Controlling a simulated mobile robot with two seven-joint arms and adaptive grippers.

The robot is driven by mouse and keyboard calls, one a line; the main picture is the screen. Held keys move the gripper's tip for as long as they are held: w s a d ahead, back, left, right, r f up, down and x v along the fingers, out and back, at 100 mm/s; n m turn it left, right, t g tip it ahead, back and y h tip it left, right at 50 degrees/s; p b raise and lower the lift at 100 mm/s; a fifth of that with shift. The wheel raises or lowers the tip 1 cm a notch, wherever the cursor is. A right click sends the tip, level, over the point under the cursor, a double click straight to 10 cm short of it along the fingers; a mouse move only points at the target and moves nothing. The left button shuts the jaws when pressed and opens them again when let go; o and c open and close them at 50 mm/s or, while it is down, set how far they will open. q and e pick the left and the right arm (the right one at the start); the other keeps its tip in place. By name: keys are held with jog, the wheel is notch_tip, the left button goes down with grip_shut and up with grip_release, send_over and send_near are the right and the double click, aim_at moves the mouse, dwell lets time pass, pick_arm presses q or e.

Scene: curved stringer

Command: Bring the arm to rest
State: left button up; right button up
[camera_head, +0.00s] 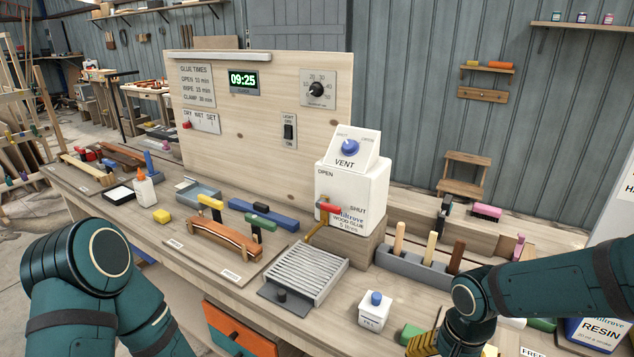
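My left arm (85,265) is bent at the lower left, in front of the bench. Its gripper is outside the picture. My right arm (560,280) comes in from the right over the front right of the bench and bends down at a joint near the bottom edge. Its gripper cannot be seen. Neither arm shows anything held. The workbench (185,262) carries a curved wooden stringer (222,238) with yellow and green clamps on it.
A white glue container (350,190) with a red-handled tap stands mid-bench. A slatted tray (305,272), a small blue-topped jar (375,310) and a grey tool holder (415,268) lie near my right arm.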

jog(key=s+a+f+n+y, duration=0.1)
jog(key=a+f, duration=0.3)
jog(key=f, duration=0.3)
jog(key=s+a+f+n+t+y, duration=0.1)
jog(key=a+f, duration=0.3)
jog(key=f, duration=0.3)
jog(key=s+a+f+n+y, duration=0.1)
jog(key=a+f+n, duration=0.1)
jog(key=a+f, duration=0.3)
notch_tip(320, 180, down, 3)
jog(key=shift+s+r, duration=0.15)
jog(key=shift+s, duration=0.2)
